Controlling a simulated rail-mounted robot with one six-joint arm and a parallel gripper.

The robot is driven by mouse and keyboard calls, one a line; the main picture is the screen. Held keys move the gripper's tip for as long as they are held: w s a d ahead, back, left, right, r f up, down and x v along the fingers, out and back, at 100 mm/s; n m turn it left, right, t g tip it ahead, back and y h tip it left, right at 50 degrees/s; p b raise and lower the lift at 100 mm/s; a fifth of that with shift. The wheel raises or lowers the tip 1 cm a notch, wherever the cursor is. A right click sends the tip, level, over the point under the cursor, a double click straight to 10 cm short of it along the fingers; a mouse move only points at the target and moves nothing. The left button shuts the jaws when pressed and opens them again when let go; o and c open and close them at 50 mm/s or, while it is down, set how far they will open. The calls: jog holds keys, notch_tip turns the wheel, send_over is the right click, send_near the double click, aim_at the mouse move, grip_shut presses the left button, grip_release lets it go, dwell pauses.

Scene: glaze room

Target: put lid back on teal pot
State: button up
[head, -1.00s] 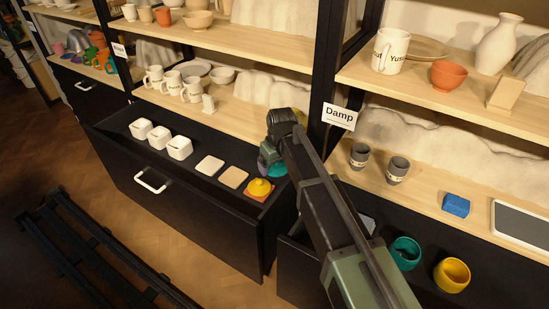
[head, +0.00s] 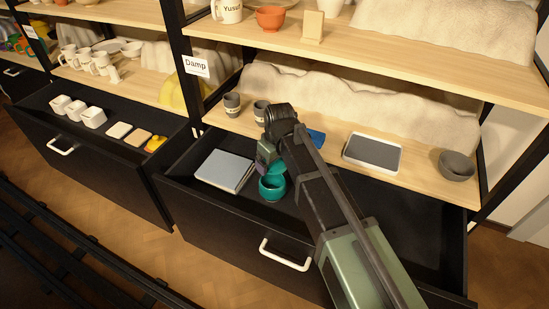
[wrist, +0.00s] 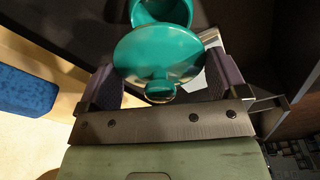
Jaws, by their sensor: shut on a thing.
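The teal pot (head: 272,188) stands open in the pulled-out drawer under the Damp shelf. The teal lid (head: 277,170) is in my gripper (head: 268,160), just above and behind the pot in the head view. In the wrist view, the lid (wrist: 158,50) sits between the two purple-grey fingers of my gripper (wrist: 163,78), its knob toward the camera. The pot (wrist: 162,10) shows past the lid's far edge, with its mouth partly hidden. The lid is not seated on the pot. I cannot tell the exact height gap.
A pale blue-grey flat box (head: 224,171) lies left of the pot in the drawer (head: 200,214). On the shelf above are grey cups (head: 232,104), a blue block (head: 317,138), a grey-topped tray (head: 372,152) and grey bowls (head: 456,165). My arm hides part of the drawer.

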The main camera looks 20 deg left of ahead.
jog(key=shift+a+f, duration=0.15)
jog(key=shift+a, duration=0.15)
jog(key=shift+f+b, duration=0.25)
jog(key=shift+b, duration=0.15)
notch_tip(320, 180, down, 6)
jog(key=b, duration=0.5)
jog(key=shift+r+b, duration=0.15)
jog(key=shift+b, duration=0.25)
dwell(0.7)
jog(key=o, duration=0.6)
notch_tip(320, 180, up, 7)
jog(key=p, duration=0.7)
